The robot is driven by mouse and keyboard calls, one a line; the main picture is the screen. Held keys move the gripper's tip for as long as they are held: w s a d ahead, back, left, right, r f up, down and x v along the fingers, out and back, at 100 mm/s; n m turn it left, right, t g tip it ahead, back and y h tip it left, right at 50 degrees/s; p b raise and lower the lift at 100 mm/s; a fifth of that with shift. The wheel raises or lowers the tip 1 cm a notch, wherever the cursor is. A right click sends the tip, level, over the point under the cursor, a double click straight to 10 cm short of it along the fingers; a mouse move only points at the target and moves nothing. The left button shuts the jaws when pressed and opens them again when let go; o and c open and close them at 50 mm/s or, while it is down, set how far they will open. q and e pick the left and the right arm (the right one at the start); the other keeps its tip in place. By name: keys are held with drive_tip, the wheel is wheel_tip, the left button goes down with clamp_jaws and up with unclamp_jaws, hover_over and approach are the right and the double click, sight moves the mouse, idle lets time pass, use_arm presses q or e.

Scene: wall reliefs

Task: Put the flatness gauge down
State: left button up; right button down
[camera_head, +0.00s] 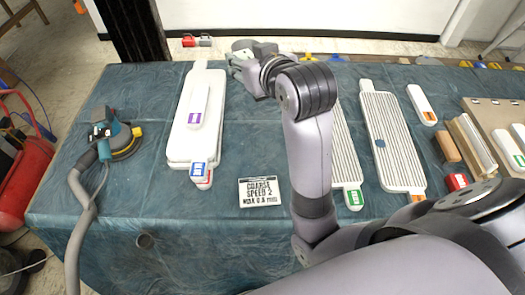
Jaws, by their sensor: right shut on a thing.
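My right gripper (243,60) is at the top middle, by the far edge of the blue-covered table (225,240). My right arm reaches to it from the lower right. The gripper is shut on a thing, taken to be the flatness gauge. The gauge is small here and mostly hidden by the fingers and wrist, so its shape and any contact with the table cannot be told. My left gripper is not in view.
A stack of white panels (183,140) lies left of the gripper. A sander (118,140) with a grey hose sits further left. A printed card (260,191) lies mid-table. Ribbed white panels (388,140) lie right of my arm. The table's front left is mostly clear.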

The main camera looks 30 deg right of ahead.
drive_tip(key=w+d+f+b, duration=0.2)
drive_tip(key=d+f+b, duration=0.15)
drive_tip(key=f, duration=0.45)
drive_tip(key=w+d+f+b, duration=0.2)
drive_tip(key=d+f, duration=0.3)
drive_tip(key=f, duration=0.2)
drive_tip(key=shift+m+h, duration=0.3)
drive_tip(key=shift+h, duration=0.1)
wheel_tip(320, 180, down, 20)
drive_tip(key=shift+a+f+b, duration=0.1)
drive_tip(key=shift+a+b, duration=0.05)
drive_tip(key=shift+b, duration=0.55)
drive_tip(key=shift+s, duration=0.1)
drive_tip(key=shift+f, duration=0.1)
drive_tip(key=c, duration=1)
unclamp_jaws()
drive_tip(key=shift+r, duration=0.2)
drive_tip(key=v, duration=1.2)
drive_tip(key=shift+f, duration=0.1)
